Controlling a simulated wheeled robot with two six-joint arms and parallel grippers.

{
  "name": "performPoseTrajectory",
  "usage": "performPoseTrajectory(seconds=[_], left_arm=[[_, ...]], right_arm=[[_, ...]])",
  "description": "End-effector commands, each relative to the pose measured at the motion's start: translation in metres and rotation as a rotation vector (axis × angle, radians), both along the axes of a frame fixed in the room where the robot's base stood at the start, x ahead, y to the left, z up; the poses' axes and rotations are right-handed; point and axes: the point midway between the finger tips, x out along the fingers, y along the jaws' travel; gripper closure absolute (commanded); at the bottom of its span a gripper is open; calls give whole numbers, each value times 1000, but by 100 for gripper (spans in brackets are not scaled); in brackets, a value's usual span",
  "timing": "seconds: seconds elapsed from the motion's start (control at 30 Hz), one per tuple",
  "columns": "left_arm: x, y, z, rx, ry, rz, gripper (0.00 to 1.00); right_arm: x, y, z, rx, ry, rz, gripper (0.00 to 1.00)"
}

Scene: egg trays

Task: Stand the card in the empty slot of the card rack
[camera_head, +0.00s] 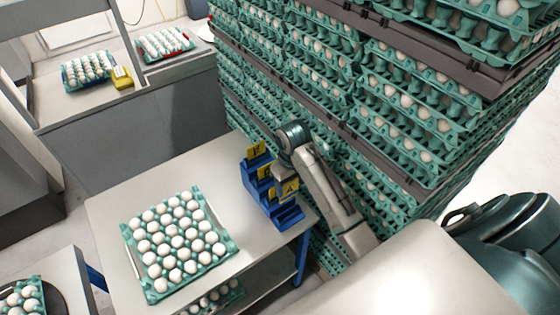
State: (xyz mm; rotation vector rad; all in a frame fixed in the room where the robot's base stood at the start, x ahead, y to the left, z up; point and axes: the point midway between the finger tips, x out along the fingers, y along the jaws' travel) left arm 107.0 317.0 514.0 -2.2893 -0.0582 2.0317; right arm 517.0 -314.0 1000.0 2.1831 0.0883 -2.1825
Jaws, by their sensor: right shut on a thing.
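The blue card rack (247,176) stands at the right edge of the table, with several slots in a row. Yellow cards stand in its back slots, one at the far end (257,149) and others nearer. The front slot (290,215) looks empty. My right gripper (287,180) points down over the front half of the rack and is shut on a yellow card (291,188) with a dark letter that looks like A. The card is roughly upright, just above or at the rack; I cannot tell whether it touches. My left gripper is not in view.
A teal tray of white eggs (154,296) lies on the grey table (110,215) left of the rack. Tall stacks of teal egg trays (330,85) rise close behind my right arm. A counter (110,100) with more egg trays is at the back left.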

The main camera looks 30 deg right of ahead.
Motion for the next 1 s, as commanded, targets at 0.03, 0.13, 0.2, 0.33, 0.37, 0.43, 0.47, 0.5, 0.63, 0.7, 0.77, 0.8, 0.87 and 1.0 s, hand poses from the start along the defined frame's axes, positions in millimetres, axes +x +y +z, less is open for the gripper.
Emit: performPoseTrajectory(seconds=[0.03,0.13,0.2,0.33,0.37,0.43,0.47,0.5,0.63,0.7,0.77,0.8,0.87,1.0], left_arm=[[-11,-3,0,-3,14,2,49],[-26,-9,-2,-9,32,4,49],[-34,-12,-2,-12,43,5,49],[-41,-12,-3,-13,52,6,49],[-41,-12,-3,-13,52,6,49],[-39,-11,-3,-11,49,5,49],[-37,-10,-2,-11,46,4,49],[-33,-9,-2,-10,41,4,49],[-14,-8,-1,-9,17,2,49],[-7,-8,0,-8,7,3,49],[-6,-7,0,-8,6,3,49],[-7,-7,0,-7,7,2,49],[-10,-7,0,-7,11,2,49],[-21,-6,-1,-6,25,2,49]], right_arm=[[-2,1,-1,1,2,2,59],[-2,1,-8,1,4,2,59],[-2,1,-14,1,5,2,59],[-2,1,-29,1,6,2,59],[-2,1,-32,1,5,2,59],[-2,1,-40,1,6,2,59],[-2,1,-43,1,6,2,59],[-2,1,-47,1,6,2,59],[-2,1,-58,0,5,1,59],[-2,1,-61,0,5,1,59],[-2,1,-64,0,3,1,59],[-1,1,-65,0,3,2,59],[-1,1,-66,-1,3,2,59],[-1,1,-66,0,3,2,59]])
